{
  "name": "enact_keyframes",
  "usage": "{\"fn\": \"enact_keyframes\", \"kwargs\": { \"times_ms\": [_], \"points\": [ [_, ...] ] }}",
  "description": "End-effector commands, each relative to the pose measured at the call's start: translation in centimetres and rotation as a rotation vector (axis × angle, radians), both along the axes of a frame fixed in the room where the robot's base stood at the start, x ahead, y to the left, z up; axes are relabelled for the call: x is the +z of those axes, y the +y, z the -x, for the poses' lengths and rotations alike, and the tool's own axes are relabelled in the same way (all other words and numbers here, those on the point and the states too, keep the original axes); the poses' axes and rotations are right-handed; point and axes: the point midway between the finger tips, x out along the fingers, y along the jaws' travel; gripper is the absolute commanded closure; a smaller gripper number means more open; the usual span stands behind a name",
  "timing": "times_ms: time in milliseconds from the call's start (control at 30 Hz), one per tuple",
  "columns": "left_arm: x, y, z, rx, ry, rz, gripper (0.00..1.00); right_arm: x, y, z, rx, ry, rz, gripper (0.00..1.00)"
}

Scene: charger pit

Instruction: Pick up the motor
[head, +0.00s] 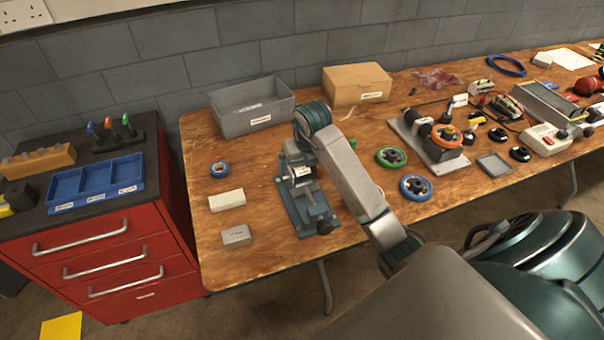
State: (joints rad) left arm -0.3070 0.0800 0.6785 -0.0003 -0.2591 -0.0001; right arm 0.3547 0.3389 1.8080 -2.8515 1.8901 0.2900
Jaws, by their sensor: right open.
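A machine that looks like a motor assembly (424,130) stands on a grey base plate on the bench, right of centre. It has a dark body and an orange ring at its right end. I cannot tell for sure which part is the motor. My right gripper (299,176) points down over a blue-grey vise (312,208), well left of that machine. It is open; its fingers are small here, and I cannot tell whether they touch the vise. The arm hides part of the bench behind it. My left gripper is out of view.
A grey bin (252,107) and a cardboard box (357,84) stand at the back. Green (391,157) and blue (416,187) rings lie between arm and machine. A red drawer cabinet (105,255) adjoins the bench on the left. Many small parts crowd the right; the front left is clearer.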

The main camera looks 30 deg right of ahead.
Motion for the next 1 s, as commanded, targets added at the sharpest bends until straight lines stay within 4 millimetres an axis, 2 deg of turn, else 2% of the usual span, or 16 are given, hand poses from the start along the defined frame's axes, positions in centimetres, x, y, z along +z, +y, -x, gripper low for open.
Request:
{"fn": "enact_keyframes", "kwargs": {
  "times_ms": [100,333,633,1000],
  "points": [
    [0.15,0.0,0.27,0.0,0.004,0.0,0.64,-0.8,-0.02,-0.19,0.0,0.001,0.0,0.04],
    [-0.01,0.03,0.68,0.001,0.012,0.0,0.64,-0.92,-0.03,-0.22,0.001,-0.001,0.0,0.06],
    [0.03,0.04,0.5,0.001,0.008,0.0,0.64,-0.9,-0.04,-0.22,0.001,-0.001,0.0,0.64],
    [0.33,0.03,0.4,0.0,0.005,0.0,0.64,-0.43,-0.4,-0.34,0.001,-0.003,0.002,0.64]
  ]
}}
